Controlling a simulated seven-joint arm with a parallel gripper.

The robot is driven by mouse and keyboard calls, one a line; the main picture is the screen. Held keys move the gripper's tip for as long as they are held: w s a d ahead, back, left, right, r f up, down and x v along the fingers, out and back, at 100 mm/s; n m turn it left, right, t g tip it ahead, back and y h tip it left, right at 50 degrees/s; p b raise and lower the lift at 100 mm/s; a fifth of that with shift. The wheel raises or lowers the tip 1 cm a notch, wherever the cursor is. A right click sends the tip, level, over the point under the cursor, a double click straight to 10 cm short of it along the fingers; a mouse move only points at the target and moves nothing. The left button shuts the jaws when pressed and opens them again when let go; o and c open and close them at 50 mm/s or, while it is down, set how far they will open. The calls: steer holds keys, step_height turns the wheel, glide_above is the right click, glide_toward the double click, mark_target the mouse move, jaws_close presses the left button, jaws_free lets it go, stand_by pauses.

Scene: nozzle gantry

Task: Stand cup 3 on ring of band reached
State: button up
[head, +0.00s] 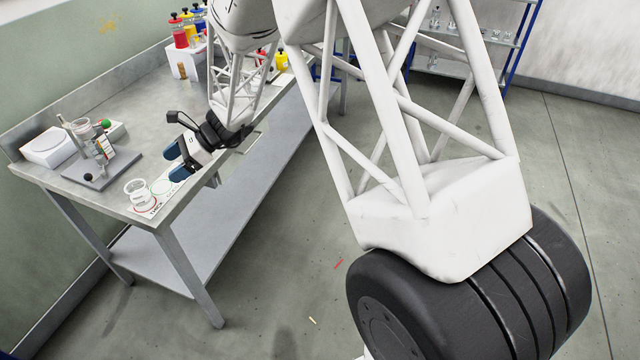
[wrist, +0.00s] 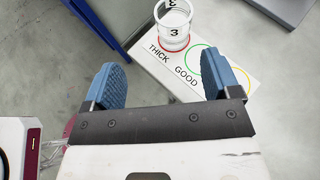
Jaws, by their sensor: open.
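Cup 3 (wrist: 174,26) is a clear cup with a black "3" on its side. It stands upright on the red ring (wrist: 186,44) beside the word THICK on the white card (wrist: 160,70). The head view shows the cup (head: 136,188) near the table's front corner. The card also has a green ring (wrist: 195,52) by GOOD and a yellow ring (wrist: 241,80), partly behind a finger. My gripper (head: 176,163) is open and empty, apart from the cup. Its blue fingers (wrist: 165,78) show on either side of the card in the wrist view.
A nozzle stand (head: 103,148) on a grey plate (head: 90,176) is at the left of the table (head: 150,110), with a white box (head: 47,148) behind it. Bottles with red, yellow and blue (head: 180,35) stand at the far end. The table's middle is mostly clear.

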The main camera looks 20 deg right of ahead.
steer(key=s+d+r+n+t+h, duration=0.1)
steer(key=s+d+r+n+h, duration=0.3)
steer(key=s+d, duration=0.4)
steer(key=s+d+r+n+t+h, duration=0.1)
steer(key=s+d+r+n+h, duration=0.3)
steer(key=s, duration=1.4)
steer(key=s+d+r+n+t+h, duration=0.1)
steer(key=s+d+r+n+h, duration=0.4)
steer(key=s+d+r+n, duration=0.3)
steer(key=s+d, duration=0.4)
steer(key=s, duration=0.1)
steer(key=shift+d+r+n, duration=0.25)
steer(key=shift+r+n, duration=0.1)
steer(key=shift+n, duration=0.05)
